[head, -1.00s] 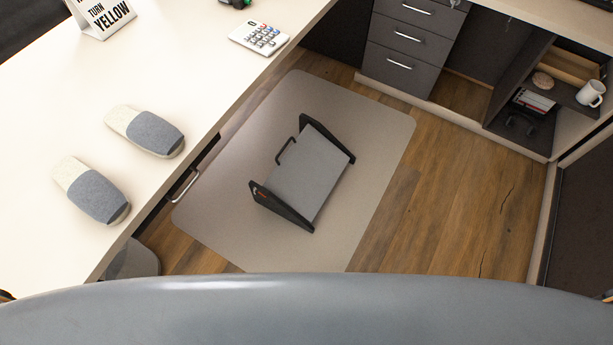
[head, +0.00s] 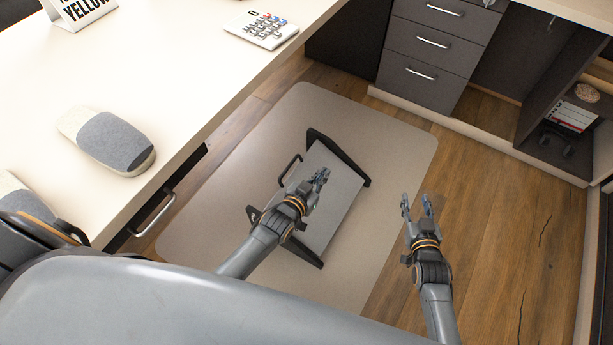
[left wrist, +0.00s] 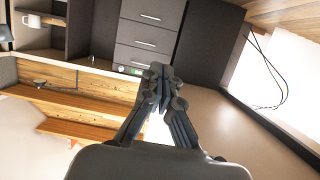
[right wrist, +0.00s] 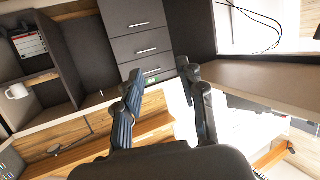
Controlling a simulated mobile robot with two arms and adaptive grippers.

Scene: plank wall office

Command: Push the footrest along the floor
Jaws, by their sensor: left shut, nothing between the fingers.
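The footrest (head: 340,205), a grey sloped plate between two black side frames with a black bar handle, stands on the pale floor mat (head: 400,140) in the head view. My left gripper (head: 322,174) is shut and empty and appears over the footrest's plate, hiding part of it. I cannot tell its height above the plate. The left wrist view shows its fingertips together (left wrist: 160,72). My right gripper (head: 416,200) is open and empty, to the right of the footrest and apart from it in the picture. Its spread fingers show in the right wrist view (right wrist: 160,78).
A cream desk (head: 190,60) with a drawer handle borders the mat on the left. A dark drawer cabinet (head: 432,45) and open shelves (head: 590,95) stand at the back. Bare wooden floor (head: 490,210) lies free to the right of the mat.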

